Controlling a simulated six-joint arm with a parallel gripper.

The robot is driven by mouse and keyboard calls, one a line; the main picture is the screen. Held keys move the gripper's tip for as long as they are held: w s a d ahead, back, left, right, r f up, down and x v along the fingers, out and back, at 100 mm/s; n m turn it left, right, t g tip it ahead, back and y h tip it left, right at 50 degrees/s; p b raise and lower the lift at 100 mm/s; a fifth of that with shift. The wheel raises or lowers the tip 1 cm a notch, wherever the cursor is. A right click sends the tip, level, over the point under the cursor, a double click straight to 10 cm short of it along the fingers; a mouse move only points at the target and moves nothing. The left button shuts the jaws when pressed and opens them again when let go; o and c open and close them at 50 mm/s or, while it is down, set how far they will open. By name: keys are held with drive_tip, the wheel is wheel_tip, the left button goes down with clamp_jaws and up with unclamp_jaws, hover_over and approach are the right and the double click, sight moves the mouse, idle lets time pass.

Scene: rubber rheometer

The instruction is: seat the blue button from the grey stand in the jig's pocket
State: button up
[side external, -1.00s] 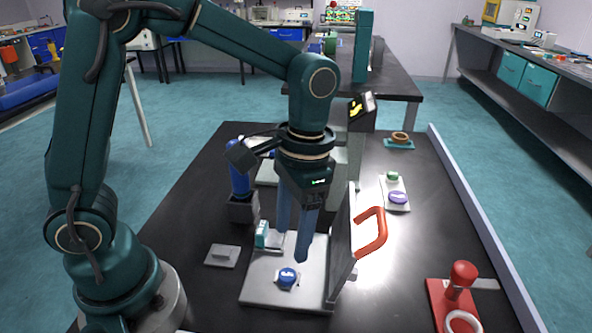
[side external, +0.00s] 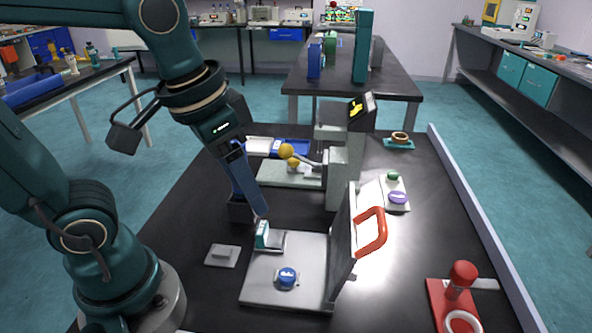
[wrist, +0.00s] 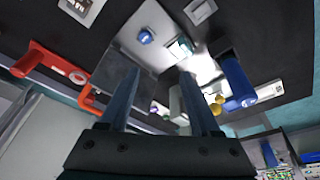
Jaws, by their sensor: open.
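The blue button (side external: 287,277) with a white mark lies face up at the small square pocket on the jig's pale plate (side external: 256,287). I cannot tell whether it is fully down in the pocket. It also shows in the wrist view (wrist: 145,37), apart from my fingers. The grey stand (side external: 222,255) left of the jig holds no button; it also shows in the wrist view (wrist: 200,10). My gripper (side external: 258,208) is tilted above the jig's back left, open and empty. In the wrist view my gripper (wrist: 160,75) has its fingers well apart.
A raised plate with a red handle (side external: 371,232) stands at the jig's right edge. A teal-faced block (side external: 262,234) is at its back left. Behind are a grey machine (side external: 345,165) and yellow knobs (side external: 287,151). A red tool (side external: 460,290) stands front right. Purple and green buttons (side external: 397,197) lie at right.

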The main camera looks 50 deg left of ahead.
drive_tip(key=shift+s+a+f+n+t, duration=0.2)
drive_tip(key=shift+s+a+f+t, duration=0.2)
drive_tip(key=shift+s+t, duration=0.2)
drive_tip(key=shift+s+a+f+n+t, duration=0.2)
drive_tip(key=shift+s+a+f+t, duration=0.15)
drive_tip(key=shift+s+t, duration=0.2)
drive_tip(key=shift+c, duration=0.3)
